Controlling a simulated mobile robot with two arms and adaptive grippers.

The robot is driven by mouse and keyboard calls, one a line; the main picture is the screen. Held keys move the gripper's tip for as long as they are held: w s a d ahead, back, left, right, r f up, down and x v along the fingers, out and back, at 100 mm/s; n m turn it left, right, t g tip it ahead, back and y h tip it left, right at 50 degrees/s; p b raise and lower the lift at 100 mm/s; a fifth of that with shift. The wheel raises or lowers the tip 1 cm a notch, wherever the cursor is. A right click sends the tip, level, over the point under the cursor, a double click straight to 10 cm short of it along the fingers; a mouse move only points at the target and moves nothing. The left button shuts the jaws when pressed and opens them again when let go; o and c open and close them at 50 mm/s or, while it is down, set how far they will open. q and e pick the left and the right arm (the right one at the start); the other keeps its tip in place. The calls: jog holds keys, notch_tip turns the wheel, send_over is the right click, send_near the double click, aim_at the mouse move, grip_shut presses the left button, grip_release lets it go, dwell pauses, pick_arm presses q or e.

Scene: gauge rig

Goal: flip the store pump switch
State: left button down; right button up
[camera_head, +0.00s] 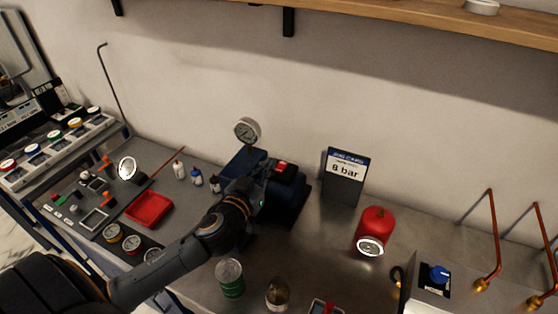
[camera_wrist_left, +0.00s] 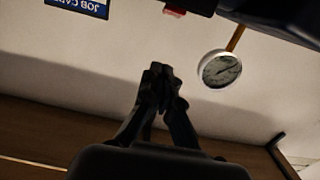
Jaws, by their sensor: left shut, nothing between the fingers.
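The pump (camera_head: 288,202) is a dark blue unit on the bench, with a red switch (camera_head: 283,168) on its top. A round gauge (camera_head: 247,131) stands above and behind it; it also shows in the left wrist view (camera_wrist_left: 220,69). My left gripper (camera_head: 266,171) is at the pump's upper left, close to the red switch; dark on dark, its tips are hard to make out there. In the left wrist view the left gripper (camera_wrist_left: 160,78) is shut and empty, and a red part, likely the switch (camera_wrist_left: 175,12), shows at the top edge, apart from the fingers. My right gripper is not in view.
A job card (camera_head: 345,165) reading "bar" stands right of the pump. A red canister (camera_head: 374,226), a green can (camera_head: 229,278) and a jar (camera_head: 277,294) stand nearby. A red tray (camera_head: 149,208) and small bottles (camera_head: 197,177) are left. A wooden shelf (camera_head: 420,14) runs above.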

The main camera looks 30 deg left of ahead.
pick_arm(q)
jog(key=p, duration=0.1)
send_over(280, 168)
jog(key=s, duration=0.3)
jog(key=shift+w+d, duration=0.1)
jog(key=shift+w, duration=0.1)
jog(key=f, duration=0.1)
jog(key=w+f, duration=0.1)
jog(key=f, duration=0.1)
jog(key=shift+w+f, duration=0.2)
jog(key=shift+w, duration=0.05)
jog(key=shift+f, duration=0.45)
jog(key=shift+w, duration=0.1)
jog(key=shift+w+f+b, duration=0.2)
jog(key=shift+f+b, duration=0.3)
jog(key=shift+b, duration=0.35)
jog(key=shift+w+r, duration=0.25)
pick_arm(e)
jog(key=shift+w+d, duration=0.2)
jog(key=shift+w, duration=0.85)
pick_arm(q)
jog(key=shift+r, duration=0.15)
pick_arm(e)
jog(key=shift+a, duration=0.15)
